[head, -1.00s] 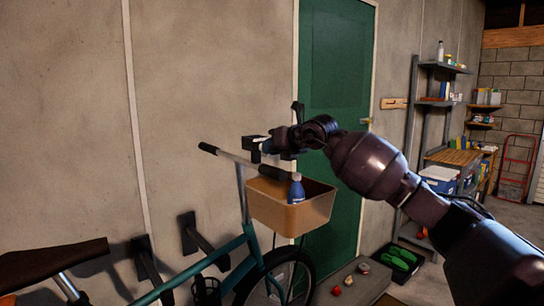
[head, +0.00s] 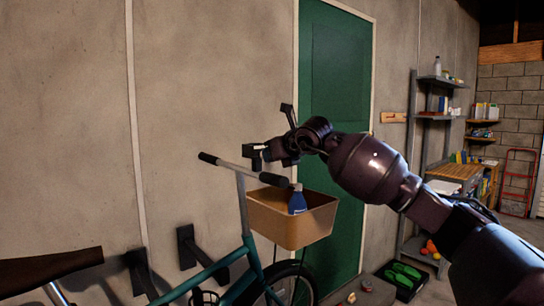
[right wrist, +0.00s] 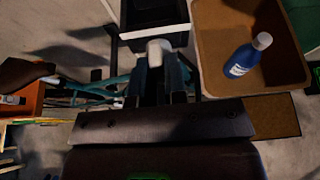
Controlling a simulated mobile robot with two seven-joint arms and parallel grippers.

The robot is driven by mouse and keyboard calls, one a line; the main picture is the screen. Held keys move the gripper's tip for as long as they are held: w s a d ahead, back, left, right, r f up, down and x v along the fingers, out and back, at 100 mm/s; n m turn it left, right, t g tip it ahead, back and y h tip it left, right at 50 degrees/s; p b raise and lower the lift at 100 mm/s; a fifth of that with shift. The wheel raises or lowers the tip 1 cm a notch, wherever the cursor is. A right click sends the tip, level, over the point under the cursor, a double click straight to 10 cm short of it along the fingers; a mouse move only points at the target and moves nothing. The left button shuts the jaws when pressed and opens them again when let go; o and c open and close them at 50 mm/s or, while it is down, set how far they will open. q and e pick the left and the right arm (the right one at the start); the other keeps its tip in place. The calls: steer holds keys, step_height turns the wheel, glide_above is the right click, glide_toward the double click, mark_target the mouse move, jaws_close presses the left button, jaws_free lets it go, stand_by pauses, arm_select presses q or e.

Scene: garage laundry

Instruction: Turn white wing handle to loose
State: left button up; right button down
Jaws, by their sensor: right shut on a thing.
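A small white handle (right wrist: 158,50) shows at the tips of my right gripper in the right wrist view. My right gripper (right wrist: 160,72) is shut on it. My left gripper is not in view.
A tan basket (head: 310,224) on the front of the teal bicycle (head: 222,264) holds a blue bottle (head: 297,201), close under my right arm. A green door (head: 338,95) and a grey wall stand behind. Shelves (head: 436,118) stand at the right.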

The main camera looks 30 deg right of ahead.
steer(key=shift+f, duration=0.15)
steer(key=c, duration=1.2)
jaws_free()
steer(key=shift+o, duration=0.2)
steer(key=b+v, duration=0.1)
steer(key=v, duration=1)
steer(key=shift+b, duration=0.35)
steer(key=shift+w, duration=0.1)
